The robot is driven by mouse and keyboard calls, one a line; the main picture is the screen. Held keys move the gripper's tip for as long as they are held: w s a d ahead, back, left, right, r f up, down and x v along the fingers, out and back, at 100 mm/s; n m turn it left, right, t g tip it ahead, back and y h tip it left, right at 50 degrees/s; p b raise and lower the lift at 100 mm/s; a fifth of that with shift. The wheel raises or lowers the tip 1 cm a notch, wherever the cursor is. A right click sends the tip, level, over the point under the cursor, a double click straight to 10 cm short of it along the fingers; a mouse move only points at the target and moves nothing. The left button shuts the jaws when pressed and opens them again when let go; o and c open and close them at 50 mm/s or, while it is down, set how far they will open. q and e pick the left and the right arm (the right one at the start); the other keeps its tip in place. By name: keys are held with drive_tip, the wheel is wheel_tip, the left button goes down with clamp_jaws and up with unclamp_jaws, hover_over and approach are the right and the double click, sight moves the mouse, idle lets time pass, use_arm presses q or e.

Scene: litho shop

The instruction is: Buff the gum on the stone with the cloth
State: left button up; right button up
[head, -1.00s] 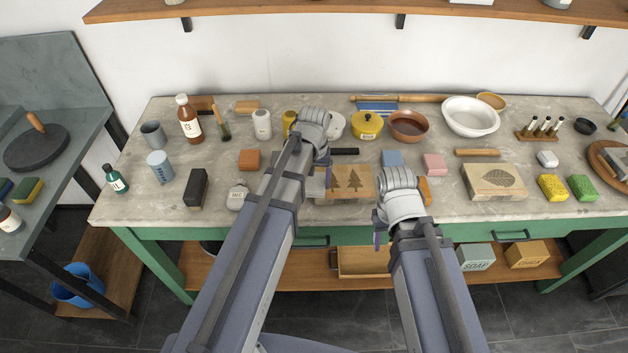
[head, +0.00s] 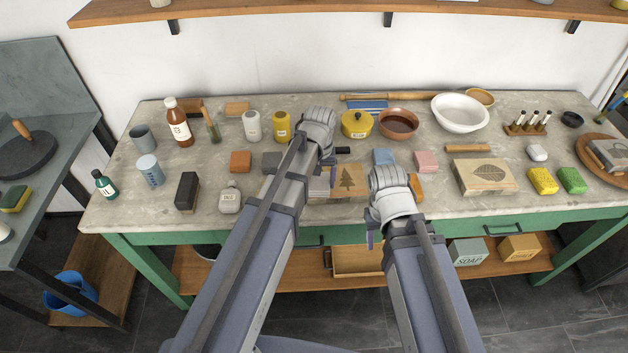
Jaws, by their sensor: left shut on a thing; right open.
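The stone with a pine-tree picture (head: 349,180) lies flat near the bench's front edge, partly behind my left arm. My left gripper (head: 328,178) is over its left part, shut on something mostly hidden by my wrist. A pale grey patch shows beside the fingers; I cannot tell whether it is the cloth or bare stone. No cloth shows clearly elsewhere. My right gripper (head: 372,237) is open and empty at the bench's front edge, right of the stone; its fingers are mostly hidden.
A stone with a leaf picture (head: 486,175) lies to the right. Blue (head: 384,157) and pink (head: 426,161) blocks stand behind my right gripper. A brown bowl (head: 398,122) and yellow pot (head: 356,124) are behind.

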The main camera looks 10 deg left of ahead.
sight(357, 186)
use_arm(q)
drive_tip(key=shift+w+d+f, duration=0.1)
drive_tip(key=shift+w+d, duration=0.2)
drive_tip(key=shift+d, duration=0.6)
drive_tip(key=shift+w+d, duration=0.25)
drive_tip(key=shift+d, duration=0.6)
drive_tip(key=shift+w+d, duration=0.25)
drive_tip(key=shift+d, duration=0.65)
drive_tip(key=shift+w+d, duration=0.25)
drive_tip(key=shift+d, duration=0.6)
drive_tip(key=shift+d, duration=0.1)
drive_tip(key=shift+w+d, duration=0.3)
drive_tip(key=shift+d, duration=0.55)
drive_tip(key=shift+w+d, duration=0.3)
drive_tip(key=shift+d, duration=0.5)
drive_tip(key=shift+d, duration=0.15)
drive_tip(key=shift+w+d, duration=0.25)
drive_tip(key=shift+d, duration=0.55)
drive_tip(key=shift+w+d, duration=0.2)
drive_tip(key=shift+d, duration=0.55)
drive_tip(key=shift+w, duration=0.1)
